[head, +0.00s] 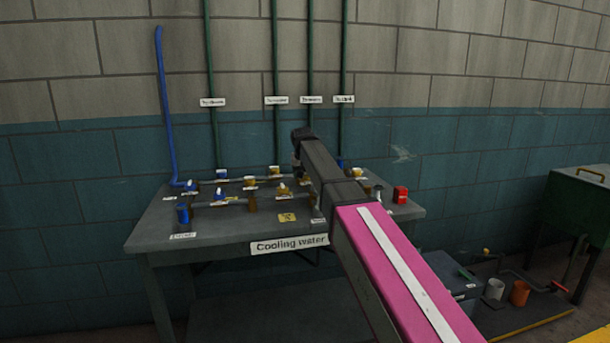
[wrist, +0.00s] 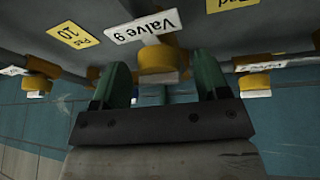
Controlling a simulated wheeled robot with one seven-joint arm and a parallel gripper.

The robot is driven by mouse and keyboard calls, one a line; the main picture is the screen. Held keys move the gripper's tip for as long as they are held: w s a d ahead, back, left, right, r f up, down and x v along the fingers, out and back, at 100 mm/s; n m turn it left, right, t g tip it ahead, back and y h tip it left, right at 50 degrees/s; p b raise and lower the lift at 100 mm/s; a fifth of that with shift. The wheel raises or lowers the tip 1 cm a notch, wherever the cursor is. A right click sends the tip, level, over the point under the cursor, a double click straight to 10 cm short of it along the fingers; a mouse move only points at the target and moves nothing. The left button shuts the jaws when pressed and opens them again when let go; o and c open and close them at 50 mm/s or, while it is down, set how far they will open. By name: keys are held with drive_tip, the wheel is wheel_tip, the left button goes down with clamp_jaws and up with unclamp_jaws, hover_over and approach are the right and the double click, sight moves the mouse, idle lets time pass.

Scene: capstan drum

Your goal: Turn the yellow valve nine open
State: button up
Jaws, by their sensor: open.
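In the wrist view the yellow valve nine (wrist: 158,60) shows as a round yellow knob with a pale handle edge. Its white label (wrist: 143,26), reading "Valve 9", is just above it in the picture. My gripper (wrist: 164,82) is open, with one dark green finger on each side of the knob in the picture. I see no finger touching it, and cannot tell how deep the knob sits between them. In the head view my arm (head: 335,185) reaches over the table and hides the gripper's fingers; I cannot pick out valve nine there.
The grey table (head: 160,235) carries several blue and yellow valves on pipes, and a red box (head: 400,194) at its right. Another yellow valve (wrist: 255,83) is right of my gripper, and one (wrist: 38,84) is left. A green cabinet (head: 580,200) stands far right.

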drive_tip(key=c, duration=0.9)
drive_tip(key=shift+o, duration=0.2)
drive_tip(key=shift+n, duration=0.3)
drive_tip(key=n+y, duration=0.1)
drive_tip(key=n, duration=0.2)
drive_tip(key=shift+d+n+y, duration=0.15)
drive_tip(key=shift+n+y, duration=0.25)
drive_tip(key=n, duration=0.2)
drive_tip(key=n+g+y, duration=0.1)
drive_tip(key=n, duration=0.1)
drive_tip(key=shift+n+y, duration=0.3)
drive_tip(key=n+g+y, duration=0.1)
drive_tip(key=n, duration=0.3)
drive_tip(key=shift+w+d, duration=0.1)
drive_tip(key=shift+w, duration=0.05)
drive_tip(key=n+g, duration=0.1)
drive_tip(key=n, duration=0.1)
drive_tip(key=n+g, duration=0.1)
drive_tip(key=n, duration=0.1)
drive_tip(key=shift+d+n+y, duration=0.1)
drive_tip(key=shift+n+y, duration=0.2)
drive_tip(key=shift+n, duration=0.3)
